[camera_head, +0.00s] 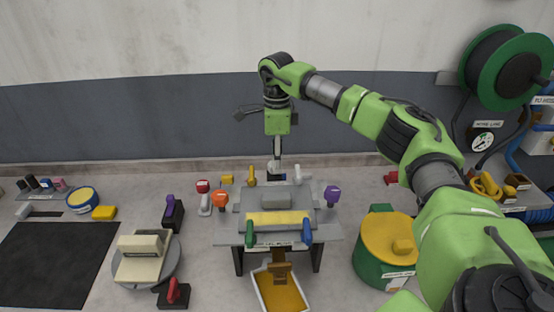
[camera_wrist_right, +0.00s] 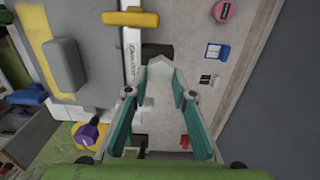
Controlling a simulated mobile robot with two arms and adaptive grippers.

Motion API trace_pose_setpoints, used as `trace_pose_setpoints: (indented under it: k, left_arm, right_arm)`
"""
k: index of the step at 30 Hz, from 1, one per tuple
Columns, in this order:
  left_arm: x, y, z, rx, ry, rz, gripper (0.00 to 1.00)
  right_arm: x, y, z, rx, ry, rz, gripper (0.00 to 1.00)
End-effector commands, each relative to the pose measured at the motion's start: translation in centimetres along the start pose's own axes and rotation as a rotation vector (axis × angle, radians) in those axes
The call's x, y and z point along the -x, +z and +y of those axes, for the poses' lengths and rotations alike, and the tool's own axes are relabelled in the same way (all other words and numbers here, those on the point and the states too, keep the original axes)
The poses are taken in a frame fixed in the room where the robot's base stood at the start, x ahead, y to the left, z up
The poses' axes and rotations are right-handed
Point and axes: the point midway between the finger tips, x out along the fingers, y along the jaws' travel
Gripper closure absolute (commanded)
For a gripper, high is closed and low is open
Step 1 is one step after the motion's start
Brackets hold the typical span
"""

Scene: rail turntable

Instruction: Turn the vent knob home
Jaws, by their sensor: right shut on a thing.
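My right gripper (camera_head: 277,166) reaches straight down at the back edge of the grey bench machine (camera_head: 245,205). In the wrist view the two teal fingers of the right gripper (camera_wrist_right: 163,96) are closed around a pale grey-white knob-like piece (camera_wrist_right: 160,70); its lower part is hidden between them. I cannot read a label that marks it as the vent knob. On the machine I see a yellow piece (camera_head: 251,176) left of the gripper, an orange knob (camera_head: 220,198) on the left and a purple knob (camera_head: 333,192) on the right. My left gripper is not in view.
A green drum with a yellow lid (camera_head: 385,240) stands right of the machine, a yellow tray (camera_head: 280,290) in front. A turntable with a cream block (camera_head: 142,257) is at left. Small blocks, one blue (camera_wrist_right: 217,52), one red (camera_wrist_right: 187,142), lie near the gripper.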

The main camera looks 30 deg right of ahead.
Motion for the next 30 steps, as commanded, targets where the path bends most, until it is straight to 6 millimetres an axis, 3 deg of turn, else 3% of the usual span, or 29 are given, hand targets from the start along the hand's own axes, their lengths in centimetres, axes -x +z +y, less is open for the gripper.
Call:
trace_pose_setpoints:
  k: [30]
  left_arm:
    - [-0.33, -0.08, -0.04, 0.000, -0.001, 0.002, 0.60]
  right_arm:
    - [0.23, 0.36, 0.38, -0.892, -0.004, -0.007, 0.98]
